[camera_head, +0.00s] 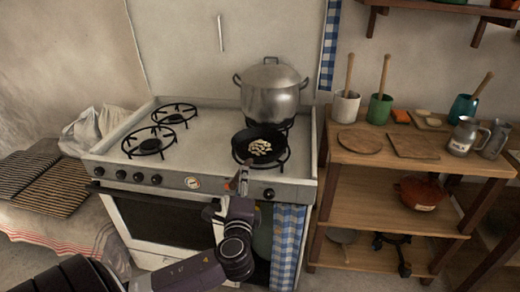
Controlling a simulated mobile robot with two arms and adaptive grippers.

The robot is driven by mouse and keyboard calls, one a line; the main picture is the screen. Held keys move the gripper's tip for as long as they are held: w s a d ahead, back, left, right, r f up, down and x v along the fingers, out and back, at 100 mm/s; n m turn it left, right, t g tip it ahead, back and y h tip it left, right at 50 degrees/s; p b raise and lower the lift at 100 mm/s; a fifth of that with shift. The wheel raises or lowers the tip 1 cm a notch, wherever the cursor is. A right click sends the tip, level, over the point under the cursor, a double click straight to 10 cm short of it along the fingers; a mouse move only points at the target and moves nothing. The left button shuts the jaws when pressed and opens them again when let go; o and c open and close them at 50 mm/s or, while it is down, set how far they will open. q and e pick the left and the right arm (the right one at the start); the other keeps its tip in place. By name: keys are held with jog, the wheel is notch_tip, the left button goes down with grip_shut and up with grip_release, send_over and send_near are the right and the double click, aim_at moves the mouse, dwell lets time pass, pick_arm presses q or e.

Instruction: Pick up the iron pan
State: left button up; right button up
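The iron pan (249,154) is dark and round. It sits on the front right burner of the white stove, with several pale pieces of food (260,147) in it. My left arm comes in from the bottom left, and my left gripper (239,184) is at the near side of the pan, at the stove's front edge. The pan's handle is mostly hidden behind the gripper. The fingers are small and overlap the handle area, so I cannot tell whether they are open or closed on it. My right gripper is not in view.
A large lidded metal pot (271,95) stands just behind the pan. The left burners (149,142) are empty. A wooden shelf (350,195) to the right holds utensil pots, boards and jugs. A checked cloth (287,245) hangs below the stove front.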

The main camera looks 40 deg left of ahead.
pick_arm(q)
jog(key=p+x, duration=0.1)
jog(key=x, duration=0.5)
jog(key=shift+a, duration=0.1)
grip_shut()
jog(key=shift+f, duration=0.1)
jog(key=shift+w, duration=0.1)
dwell(0.4)
